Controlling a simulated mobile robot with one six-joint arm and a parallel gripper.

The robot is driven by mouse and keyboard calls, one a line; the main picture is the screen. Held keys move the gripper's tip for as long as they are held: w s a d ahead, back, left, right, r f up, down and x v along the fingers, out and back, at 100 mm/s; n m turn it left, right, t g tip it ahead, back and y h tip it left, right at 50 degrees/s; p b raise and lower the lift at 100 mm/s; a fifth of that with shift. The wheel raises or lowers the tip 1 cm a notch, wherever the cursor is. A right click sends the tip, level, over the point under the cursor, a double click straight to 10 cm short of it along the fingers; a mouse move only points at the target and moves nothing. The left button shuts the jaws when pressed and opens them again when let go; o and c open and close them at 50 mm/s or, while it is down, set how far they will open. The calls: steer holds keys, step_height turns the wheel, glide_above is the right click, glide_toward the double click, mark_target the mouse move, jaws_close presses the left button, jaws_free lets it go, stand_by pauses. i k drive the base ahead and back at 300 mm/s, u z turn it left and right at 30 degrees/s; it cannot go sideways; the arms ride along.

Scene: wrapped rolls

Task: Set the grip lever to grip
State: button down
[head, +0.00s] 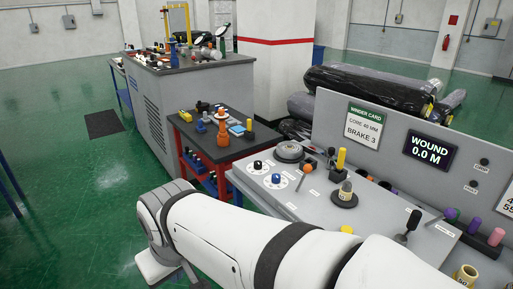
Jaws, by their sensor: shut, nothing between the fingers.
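The grey winder console (290,200) fills the right half, partly behind my white arm. A lever with a black knob (412,218) stands upright near its front right. A yellow upright handle (341,159) stands near the back panel. The small labels are too small to read, so I cannot tell which is the grip lever or how it is set. My gripper is out of view.
The back panel (330,118) carries a winder card (362,128) reading "BRAKE 3" and a display (428,149) reading 0.0 M. A capped peg (345,194) and dials stand on the console. A red table (215,150) with small items adjoins it. Green floor is open at left.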

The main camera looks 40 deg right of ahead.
mark_target(307, 168)
steer(key=z, duration=0.65)
steer(key=i, duration=1.15)
steer(key=z, duration=1.2)
steer(key=i, duration=0.5)
steer(key=z, duration=0.15)
steer(key=k, duration=0.9)
steer(key=z, duration=0.15)
steer(key=i, duration=0.9)
